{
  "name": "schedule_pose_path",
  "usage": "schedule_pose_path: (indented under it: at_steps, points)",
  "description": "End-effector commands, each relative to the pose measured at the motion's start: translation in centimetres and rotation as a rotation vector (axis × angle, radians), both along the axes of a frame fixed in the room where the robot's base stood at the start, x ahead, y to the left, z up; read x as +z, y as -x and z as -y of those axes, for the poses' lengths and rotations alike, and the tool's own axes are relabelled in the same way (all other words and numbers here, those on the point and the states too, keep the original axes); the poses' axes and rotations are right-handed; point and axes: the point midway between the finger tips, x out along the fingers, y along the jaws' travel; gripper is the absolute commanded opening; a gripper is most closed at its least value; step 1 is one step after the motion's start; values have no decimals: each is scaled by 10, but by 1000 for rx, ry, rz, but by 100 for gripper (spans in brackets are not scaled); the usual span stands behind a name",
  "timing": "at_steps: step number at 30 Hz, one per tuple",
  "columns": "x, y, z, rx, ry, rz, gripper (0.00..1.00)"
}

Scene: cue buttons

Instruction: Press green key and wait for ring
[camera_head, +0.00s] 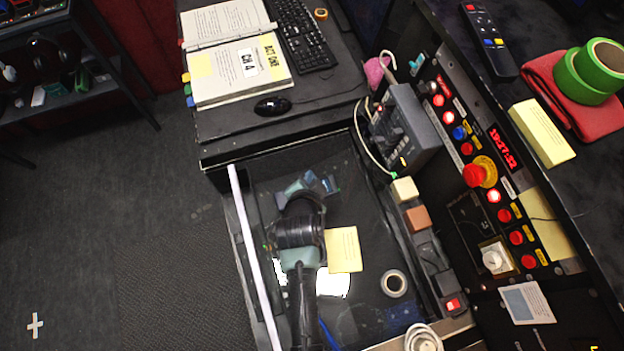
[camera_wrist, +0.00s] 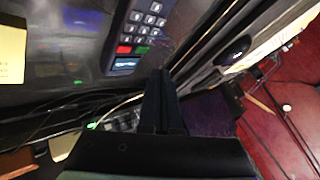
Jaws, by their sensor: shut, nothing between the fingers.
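The green key (camera_wrist: 141,50) sits beside a red key on a dark keypad (camera_wrist: 112,40) in the wrist view, with number keys on one side and a small blue display on the other. My gripper (camera_wrist: 160,74) is shut and empty. Its fingertips appear close beside the green key in the picture; I cannot tell whether they touch the keypad. In the head view my arm reaches in from the bottom over the dark desk top, and my gripper's tips are hard to make out. The keys cannot be made out there. No ring signal can be identified.
A yellow note (camera_head: 343,250) and a tape roll (camera_head: 394,283) lie on the dark surface. A grey box with a cable (camera_head: 408,125) and a panel of lit buttons (camera_head: 494,196) stand to the right. A binder (camera_head: 240,70) and keyboard (camera_head: 304,35) lie beyond.

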Motion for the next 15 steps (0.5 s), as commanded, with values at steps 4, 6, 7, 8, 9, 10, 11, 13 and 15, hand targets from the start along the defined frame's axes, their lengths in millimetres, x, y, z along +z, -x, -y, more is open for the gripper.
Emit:
schedule_pose_path:
  at_steps: [4, 6, 7, 8, 9, 10, 11, 13, 15]
  points:
    - [21, 0, 0, 0, 0, 0, 0]
    - [28, 0, 0, 0, 0, 0, 0]
    - [30, 0, 0, 1, -1, -1, 0]
    - [33, 0, 0, 1, -1, -1, 0]
    - [35, 0, 0, 1, -1, -1, 0]
    - [35, 0, 0, 1, 0, -1, 0]
    - [35, 0, 0, 1, 0, -1, 0]
    - [35, 0, 0, 1, 0, -1, 0]
    - [34, 0, 0, 1, -1, -1, 0]
